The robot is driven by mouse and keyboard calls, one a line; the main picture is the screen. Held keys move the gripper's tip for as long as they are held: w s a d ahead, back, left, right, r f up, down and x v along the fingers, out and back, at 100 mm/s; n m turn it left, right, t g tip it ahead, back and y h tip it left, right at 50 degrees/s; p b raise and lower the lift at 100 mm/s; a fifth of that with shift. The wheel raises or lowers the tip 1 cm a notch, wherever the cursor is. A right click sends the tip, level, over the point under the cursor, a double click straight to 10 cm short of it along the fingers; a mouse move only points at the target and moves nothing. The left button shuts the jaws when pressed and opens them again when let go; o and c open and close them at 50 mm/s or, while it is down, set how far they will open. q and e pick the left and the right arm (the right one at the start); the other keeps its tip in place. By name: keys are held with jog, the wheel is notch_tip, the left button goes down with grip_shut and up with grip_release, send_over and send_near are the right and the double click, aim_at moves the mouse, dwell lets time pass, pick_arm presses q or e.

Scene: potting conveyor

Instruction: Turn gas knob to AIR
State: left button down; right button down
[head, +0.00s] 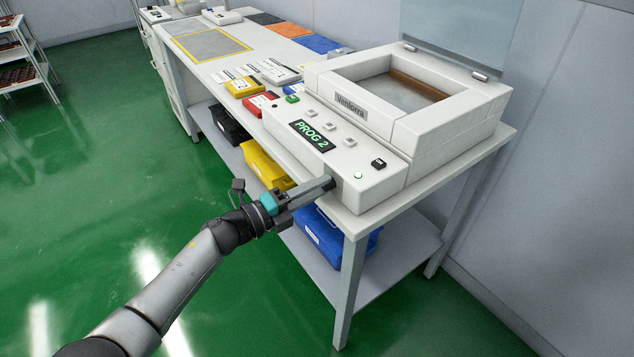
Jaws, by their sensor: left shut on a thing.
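The white machine (365,165) labelled Venlorra stands on the near end of the bench, with a green PROG 2 display (313,134) on its sloping panel. My left gripper (328,185) reaches in from the left, its fingertips against the machine's near end face. It is shut on a small dark part there, which I take to be the gas knob; the fingers cover most of it. The knob's pointer and any AIR marking cannot be read. My right gripper is not in view.
The machine's clear lid (455,35) stands open. A lit round button (358,175) and a black switch (378,163) sit above the gripper. Yellow (265,165) and blue (325,240) bins stand on the shelf below.

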pick_arm(q)
jog(key=shift+n+p, duration=0.4)
jog(key=shift+n, duration=0.7)
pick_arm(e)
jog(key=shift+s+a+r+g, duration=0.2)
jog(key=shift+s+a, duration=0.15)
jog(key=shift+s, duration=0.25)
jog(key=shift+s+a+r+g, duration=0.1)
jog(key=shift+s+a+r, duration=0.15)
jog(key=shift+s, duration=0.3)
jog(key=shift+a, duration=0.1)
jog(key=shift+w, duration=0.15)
pick_arm(q)
jog(key=c, duration=0.6)
grip_release()
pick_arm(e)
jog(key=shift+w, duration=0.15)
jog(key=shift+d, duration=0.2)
